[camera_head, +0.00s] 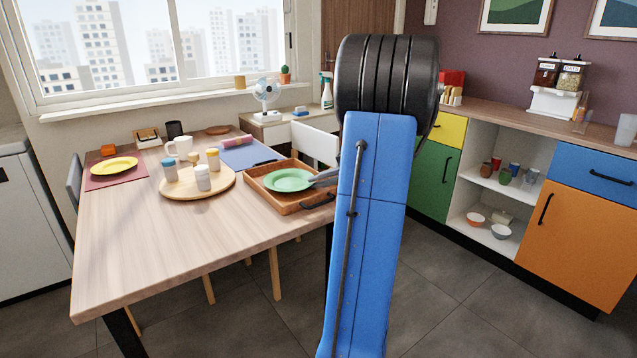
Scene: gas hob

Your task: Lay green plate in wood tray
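The green plate (288,180) is over the inside of the wood tray (267,198), near the tray's middle. I cannot tell whether it rests on the tray's floor or is slightly above it. The tray has dark handles and lies at the right end of the table. A grey part that looks like the tip of my gripper (324,178) reaches the plate's right rim from behind my blue arm. The rest of my gripper is hidden by the arm, so I cannot see whether it is shut on the rim.
A round wooden board (197,188) with several jars stands left of the tray. A white mug (180,147), a blue mat (246,154) and a yellow plate (114,165) are farther back. The table's front (150,250) is clear. A white chair (316,145) stands behind the tray.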

